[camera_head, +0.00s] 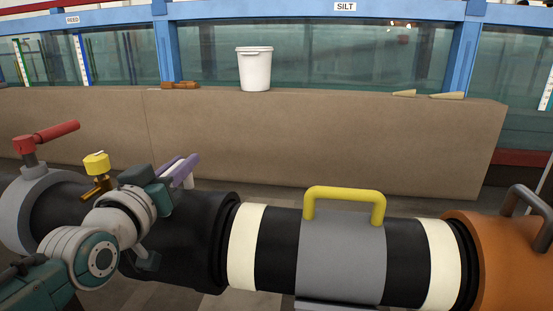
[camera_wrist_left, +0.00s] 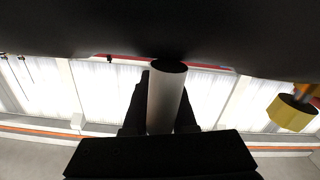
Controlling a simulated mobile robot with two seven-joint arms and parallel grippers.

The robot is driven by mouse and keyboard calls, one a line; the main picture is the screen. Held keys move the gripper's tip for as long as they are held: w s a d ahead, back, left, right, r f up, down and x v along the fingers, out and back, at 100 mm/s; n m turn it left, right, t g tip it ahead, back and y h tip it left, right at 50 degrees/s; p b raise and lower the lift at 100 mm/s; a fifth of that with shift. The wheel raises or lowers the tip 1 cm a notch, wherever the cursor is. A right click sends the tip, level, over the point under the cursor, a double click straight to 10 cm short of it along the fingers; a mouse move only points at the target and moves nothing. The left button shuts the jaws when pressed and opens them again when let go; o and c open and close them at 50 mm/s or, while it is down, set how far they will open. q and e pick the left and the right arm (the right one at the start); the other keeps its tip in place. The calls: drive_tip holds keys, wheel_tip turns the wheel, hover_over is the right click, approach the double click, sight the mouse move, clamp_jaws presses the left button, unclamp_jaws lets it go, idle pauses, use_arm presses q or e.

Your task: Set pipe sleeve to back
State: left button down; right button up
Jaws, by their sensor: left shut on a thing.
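A horizontal black pipe line runs across the front of the head view. A wide black sleeve (camera_head: 195,235) on it carries a purple handle (camera_head: 183,165) on top. My left gripper (camera_head: 165,190) is at this handle and shut on it. In the left wrist view a pale, shadowed bar (camera_wrist_left: 165,97) stands between the dark fingers. The sleeve's right end is beside a cream band (camera_head: 246,246) on the pipe. My left arm hides part of the sleeve. My right gripper is not in view.
A grey clamp with a yellow handle (camera_head: 343,196) sits mid-pipe. An orange sleeve (camera_head: 497,258) is at the right. A red lever valve (camera_head: 45,142) and a yellow-capped brass valve (camera_head: 97,165) stand at the left. A white bucket (camera_head: 255,70) stands on the brown ledge (camera_head: 330,140) behind.

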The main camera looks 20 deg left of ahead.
use_arm(q)
drive_tip(key=c, duration=0.8)
unclamp_jaws()
drive_tip(key=shift+a, duration=0.2)
drive_tip(key=shift+o, duration=0.2)
drive_tip(key=shift+s+d+r+p, duration=0.1)
drive_tip(key=shift+s+d+p, duration=0.15)
drive_tip(key=shift+s, duration=0.35)
drive_tip(key=p, duration=0.2)
hover_over(156, 226)
drive_tip(key=shift+s+d, duration=0.2)
drive_tip(key=shift+s, duration=0.4)
